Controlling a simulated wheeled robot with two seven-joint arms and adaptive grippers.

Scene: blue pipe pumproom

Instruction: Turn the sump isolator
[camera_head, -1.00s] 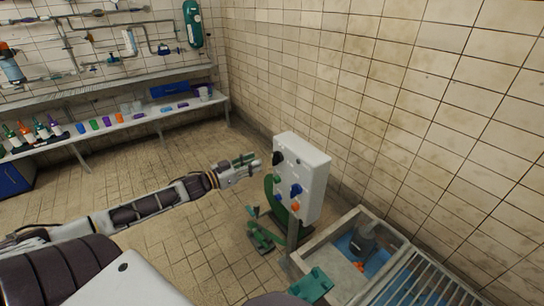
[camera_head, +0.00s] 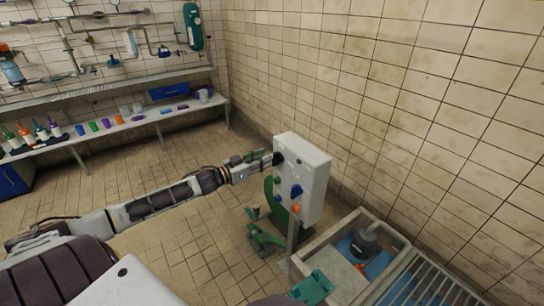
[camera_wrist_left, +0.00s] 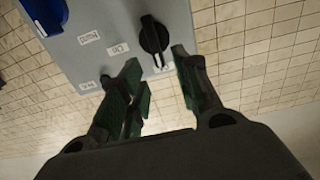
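A pale control box (camera_head: 308,178) stands on a post at the centre of the head view. It carries a black rotary knob (camera_head: 278,158) near its top, with blue knobs and an orange button lower down. My left gripper (camera_head: 265,157) reaches in from the left, its fingertips at the black knob. In the left wrist view the black knob (camera_wrist_left: 153,38) lies just ahead of the fingertips, between their lines. The left fingers (camera_wrist_left: 160,68) are spread, and contact with the knob cannot be told. Small white labels surround the knob.
A blue knob (camera_wrist_left: 46,12) sits near the wrist view's upper left. A sump pit (camera_head: 345,265) with a pump (camera_head: 365,240) and grating lies below right of the box. A tiled wall stands behind. A shelf (camera_head: 140,122) with cups is at the back left.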

